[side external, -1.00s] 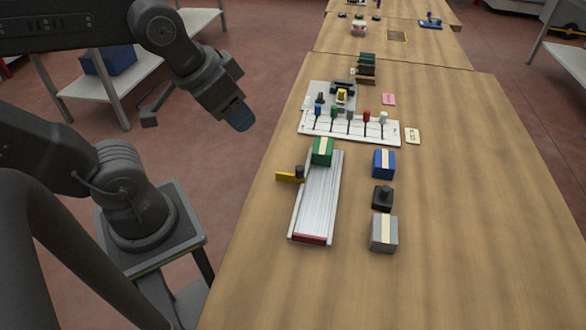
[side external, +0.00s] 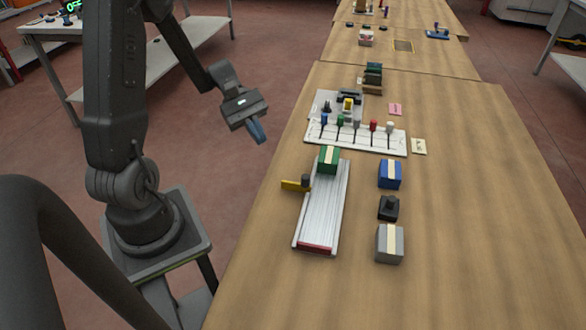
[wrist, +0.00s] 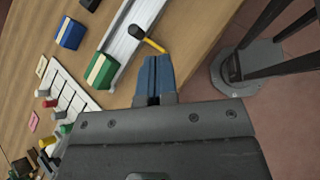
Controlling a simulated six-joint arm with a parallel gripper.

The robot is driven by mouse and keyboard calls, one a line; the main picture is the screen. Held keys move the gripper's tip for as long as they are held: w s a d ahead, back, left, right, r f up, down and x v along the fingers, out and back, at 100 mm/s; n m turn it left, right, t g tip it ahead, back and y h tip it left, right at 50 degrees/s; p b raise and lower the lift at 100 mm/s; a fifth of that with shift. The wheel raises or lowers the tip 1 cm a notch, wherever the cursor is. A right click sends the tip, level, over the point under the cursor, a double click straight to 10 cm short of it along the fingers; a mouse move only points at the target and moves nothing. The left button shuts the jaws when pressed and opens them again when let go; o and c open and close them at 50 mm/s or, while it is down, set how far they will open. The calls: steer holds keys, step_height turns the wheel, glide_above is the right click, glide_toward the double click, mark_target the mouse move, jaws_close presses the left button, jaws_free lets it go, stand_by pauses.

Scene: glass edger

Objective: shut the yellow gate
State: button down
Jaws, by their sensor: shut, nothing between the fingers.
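The yellow gate (side external: 293,185) is a short flat bar with a dark knob (side external: 306,180) at its right end. It sticks out to the left from the left edge of the pale grooved track (side external: 322,210), below the green block (side external: 328,159) at the track's far end. In the wrist view the yellow gate (wrist: 154,45) shows just beyond my fingertips, with its dark knob at the track's edge. My gripper (side external: 260,138) is shut and empty. It hangs in the air left of the table, apart from the gate. Its blue fingers (wrist: 154,92) are together in the wrist view.
A blue block (side external: 390,174), a black knobbed part (side external: 388,208) and a grey block (side external: 389,243) stand right of the track. A white rack (side external: 356,136) with several coloured knobs lies behind it. The table's left edge beside the gate is clear.

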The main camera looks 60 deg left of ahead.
steer(key=a+f+n+t+h, duration=0.2)
steer(key=a+f+n+t, duration=0.2)
steer(key=a+f+n, duration=0.15)
glide_toward(303, 176)
steer(key=shift+h, duration=0.3)
steer(key=d+f, duration=0.1)
steer(key=w+d+f, duration=0.1)
steer(key=d, duration=0.1)
steer(key=w+d+f, duration=0.1)
steer(key=shift+w+d+f, duration=0.1)
steer(key=shift+d+f, duration=0.1)
steer(key=shift+f, duration=0.05)
steer(key=shift+w+d+n+t, duration=0.25)
steer(key=shift+d+t, duration=0.05)
steer(key=shift+d, duration=0.25)
steer(key=shift+w+d, duration=0.1)
steer(key=shift+w+d, duration=1.3)
steer(key=shift+a, duration=0.1)
